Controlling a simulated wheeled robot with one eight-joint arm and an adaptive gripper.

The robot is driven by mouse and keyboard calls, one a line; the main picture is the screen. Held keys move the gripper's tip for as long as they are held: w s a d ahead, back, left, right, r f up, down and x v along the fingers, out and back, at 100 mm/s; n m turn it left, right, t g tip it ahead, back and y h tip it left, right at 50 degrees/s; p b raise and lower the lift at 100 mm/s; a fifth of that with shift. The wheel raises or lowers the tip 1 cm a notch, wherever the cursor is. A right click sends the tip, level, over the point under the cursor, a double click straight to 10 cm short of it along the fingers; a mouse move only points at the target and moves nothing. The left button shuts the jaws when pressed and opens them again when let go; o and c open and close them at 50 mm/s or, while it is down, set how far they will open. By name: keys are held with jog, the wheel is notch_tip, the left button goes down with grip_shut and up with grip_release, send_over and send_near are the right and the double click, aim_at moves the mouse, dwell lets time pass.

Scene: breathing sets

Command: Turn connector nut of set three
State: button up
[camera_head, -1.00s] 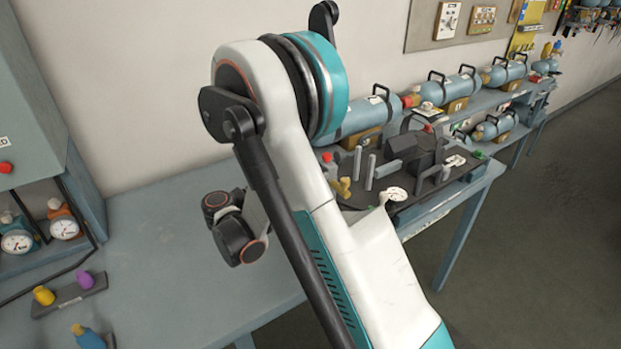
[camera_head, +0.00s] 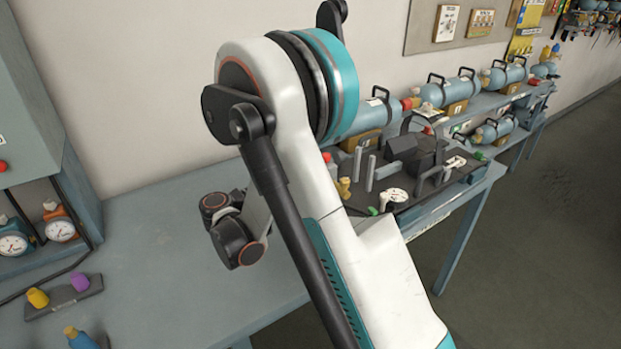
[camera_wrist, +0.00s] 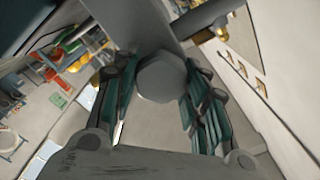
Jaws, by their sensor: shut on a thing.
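In the wrist view, a grey hexagonal nut (camera_wrist: 160,78) sits between the two dark green fingers of my gripper (camera_wrist: 160,70). The fingers are shut on it, one on each side. A wide grey part lies directly above the nut in the picture and meets it. In the head view my white and teal arm fills the middle, and my gripper and the nut cannot be made out there. Blue breathing cylinders (camera_head: 449,93) with black handles lie along the back bench. I cannot tell from the labels which set is the third.
A dark board (camera_head: 420,200) with posts and a white gauge (camera_head: 393,199) lies right of my arm. A blue cabinet (camera_head: 25,110) with gauges stands left. A small rack with a yellow cap (camera_head: 37,298) and purple cap lies front left. The bench between is mostly clear.

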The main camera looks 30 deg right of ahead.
dwell(0.4)
jog(key=o, duration=1.1)
jog(key=a, duration=1.2)
jog(key=shift+s, duration=0.2)
